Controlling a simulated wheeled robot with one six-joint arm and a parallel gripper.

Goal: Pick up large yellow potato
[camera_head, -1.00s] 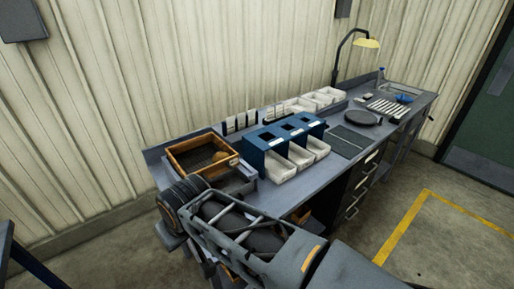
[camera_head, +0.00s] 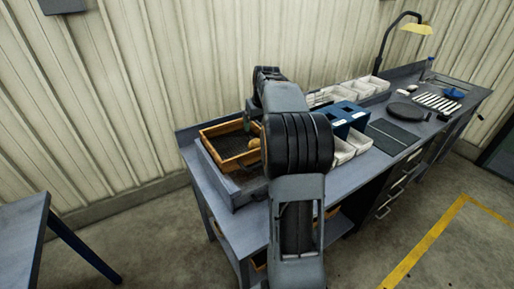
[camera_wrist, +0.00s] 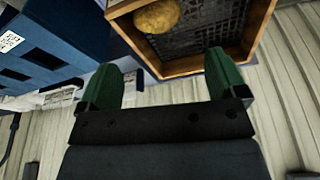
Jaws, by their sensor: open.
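A large yellow potato (camera_wrist: 157,15) lies in a wooden-framed crate (camera_wrist: 182,68) with a dark mesh floor, seen at the top of the wrist view. In the head view the potato (camera_head: 254,142) shows only in part beside my arm, at the right side of the crate (camera_head: 226,128). My gripper (camera_wrist: 165,75) has two green fingers spread apart with nothing between them. The potato is beyond the fingertips and apart from them. In the head view my arm hides most of the gripper.
A blue grader box (camera_wrist: 50,50) stands beside the crate; it also shows in the head view (camera_head: 347,118), with white bins (camera_head: 360,140) in front. A dark mat (camera_head: 393,136) and black round plate (camera_head: 404,111) lie further right. A lamp (camera_head: 415,28) stands at the back.

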